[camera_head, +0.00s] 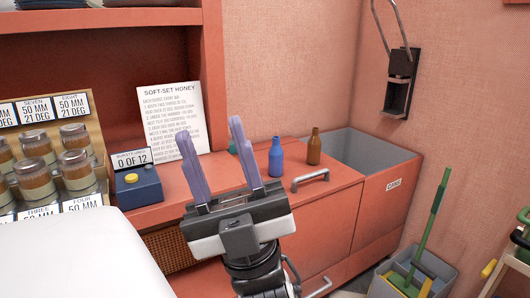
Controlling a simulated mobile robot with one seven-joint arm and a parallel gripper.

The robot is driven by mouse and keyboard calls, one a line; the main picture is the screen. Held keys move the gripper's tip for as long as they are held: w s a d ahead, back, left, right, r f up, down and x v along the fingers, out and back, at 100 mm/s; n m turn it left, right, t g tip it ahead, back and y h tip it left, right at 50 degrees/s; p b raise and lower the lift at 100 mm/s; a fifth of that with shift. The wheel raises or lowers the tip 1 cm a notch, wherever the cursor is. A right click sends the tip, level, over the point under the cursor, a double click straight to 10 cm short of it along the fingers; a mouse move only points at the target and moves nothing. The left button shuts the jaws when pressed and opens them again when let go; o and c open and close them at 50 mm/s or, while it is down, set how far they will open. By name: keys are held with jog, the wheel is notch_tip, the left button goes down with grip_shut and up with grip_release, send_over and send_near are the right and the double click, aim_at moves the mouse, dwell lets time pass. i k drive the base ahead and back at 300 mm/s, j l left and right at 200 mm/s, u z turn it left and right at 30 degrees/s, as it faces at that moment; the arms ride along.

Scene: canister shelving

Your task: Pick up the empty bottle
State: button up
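A blue bottle (276,159) and a brown bottle (314,149) stand upright on the red counter (335,180), left of a grey sunken bin. A teal object (233,147), perhaps another bottle, is mostly hidden behind my gripper's right finger. I cannot tell which bottle is empty. My gripper (211,132) is open, with its two purple fingers spread and pointing up in the picture. Nothing shows held between them. It appears in front of the counter, left of the blue and brown bottles and apart from them.
A blue box (138,188) with a yellow button and a "0 OF 12" sign stands left of my gripper. A "Soft-Set Honey" sheet (173,115) leans behind. Jars fill a rack (92,118) at left. A grey bin (372,150) and drawer handle (311,180) lie right.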

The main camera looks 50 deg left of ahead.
aim_at(314, 144)
jog(key=u, duration=1.25)
